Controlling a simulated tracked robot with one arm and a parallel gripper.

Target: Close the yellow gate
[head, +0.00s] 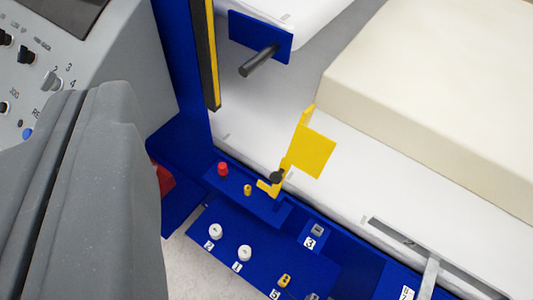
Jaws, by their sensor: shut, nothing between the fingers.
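The yellow gate (311,152) is a flat yellow plate on a bent yellow bracket, right of the picture's middle. It stands at the edge between the blue panel and the white bed. A black round knob (277,177) sits on its lower part. The gate is tilted in the picture; I cannot tell its exact hinge position. My gripper (94,93) is the large grey shape at the lower left, its two fingers together and empty. It is well left of the gate and apart from it.
A cream foam block (440,90) lies on the white bed (235,135). A blue plate with a dark rod (260,60) juts out above the gate. The blue panel (205,230) carries red, yellow and white knobs. A grey control console (110,70) stands at the upper left.

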